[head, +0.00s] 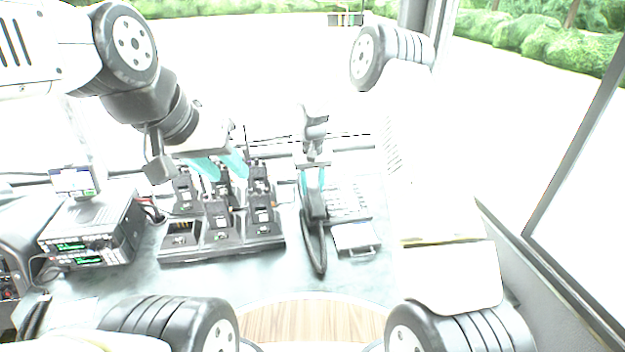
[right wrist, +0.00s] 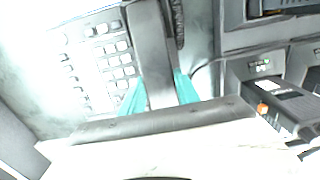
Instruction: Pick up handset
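The dark grey handset (head: 313,204) lies on the left side of a desk phone (head: 348,204), its black coiled cord (head: 318,252) hanging toward the front. My right gripper (head: 312,177) reaches down over the handset, one teal finger on each side. In the right wrist view the handset (right wrist: 157,50) runs between the two teal fingertips (right wrist: 160,88). The tips look very close to its sides; I cannot tell whether they press on it. My left gripper (head: 219,166) is open and empty above the radio charger, its teal fingers apart.
A charger base (head: 225,247) with several handheld radios stands left of the phone. A stacked radio unit (head: 95,230) with green displays is farther left. The windowed wall edge (head: 530,245) is at right. Bare desk (head: 190,280) lies in front.

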